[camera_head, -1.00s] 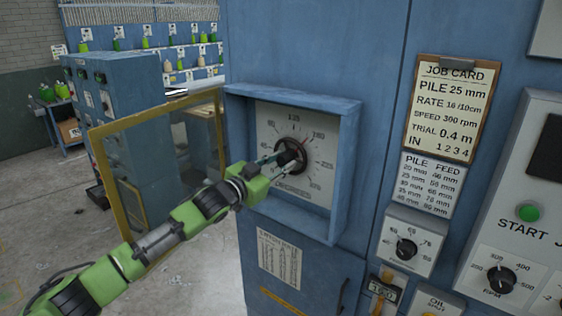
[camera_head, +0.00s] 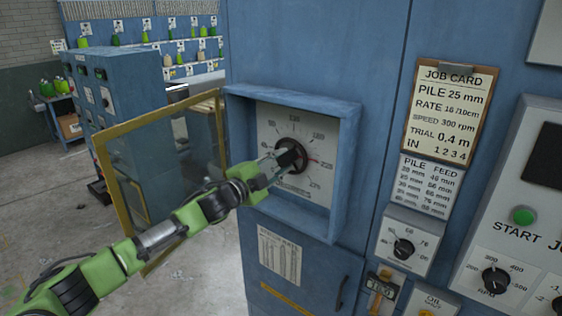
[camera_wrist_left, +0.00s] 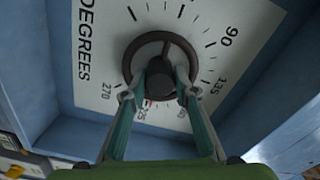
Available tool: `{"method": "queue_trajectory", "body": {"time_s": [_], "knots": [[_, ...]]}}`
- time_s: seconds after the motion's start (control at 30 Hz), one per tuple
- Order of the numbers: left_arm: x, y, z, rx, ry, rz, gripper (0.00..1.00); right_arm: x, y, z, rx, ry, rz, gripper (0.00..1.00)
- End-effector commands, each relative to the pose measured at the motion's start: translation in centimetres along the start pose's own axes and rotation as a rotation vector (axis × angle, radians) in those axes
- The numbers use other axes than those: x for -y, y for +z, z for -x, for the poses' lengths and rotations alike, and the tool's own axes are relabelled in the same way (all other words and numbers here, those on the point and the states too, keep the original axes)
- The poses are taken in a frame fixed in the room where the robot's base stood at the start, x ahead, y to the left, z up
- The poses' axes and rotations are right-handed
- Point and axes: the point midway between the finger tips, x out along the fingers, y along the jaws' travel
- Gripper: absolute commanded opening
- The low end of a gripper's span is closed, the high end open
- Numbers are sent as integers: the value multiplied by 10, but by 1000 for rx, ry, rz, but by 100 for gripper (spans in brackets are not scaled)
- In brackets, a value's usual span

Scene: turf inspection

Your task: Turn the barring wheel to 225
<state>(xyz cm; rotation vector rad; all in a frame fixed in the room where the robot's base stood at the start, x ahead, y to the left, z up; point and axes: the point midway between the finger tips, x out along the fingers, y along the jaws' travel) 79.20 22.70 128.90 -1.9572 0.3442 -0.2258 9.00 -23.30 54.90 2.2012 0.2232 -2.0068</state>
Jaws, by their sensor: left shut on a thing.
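The barring wheel (camera_head: 291,157) is a dark round wheel on a pale degree dial (camera_head: 270,120) in a blue recessed frame. It also shows in the wrist view (camera_wrist_left: 150,48), with a spoke across its ring. My left gripper (camera_head: 283,158) is shut on the wheel's dark middle part; its two fingers (camera_wrist_left: 161,84) flank that part in the wrist view. A red mark at the wheel's rim points close to 225 on the dial in both views. The fingers partly cover the nearby figures, so I cannot tell the exact reading. My right gripper is not in view.
The recess walls (camera_head: 347,165) stand close around the dial. A yellow-framed clear guard door (camera_head: 160,160) stands open left of my arm. A job card (camera_head: 451,110), small knobs (camera_head: 403,249) and a green button (camera_head: 523,215) are to the right.

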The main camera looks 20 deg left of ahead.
Motion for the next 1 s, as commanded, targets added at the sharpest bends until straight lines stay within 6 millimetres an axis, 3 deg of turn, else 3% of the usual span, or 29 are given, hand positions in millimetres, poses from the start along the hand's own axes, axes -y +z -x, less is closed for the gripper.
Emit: {"method": "queue_trajectory", "body": {"time_s": [0.77, 0.8, 0.83, 1.0], "knots": [[-1, 0, 0, 1, 1, -96, 6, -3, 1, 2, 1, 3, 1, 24], [-1, 0, 0, 1, 1, -96, 38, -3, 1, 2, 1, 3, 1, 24], [-1, 0, 0, 1, 1, -96, 44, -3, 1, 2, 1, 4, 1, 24], [0, 0, 0, 0, 1, -95, 44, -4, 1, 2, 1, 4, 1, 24]]}}
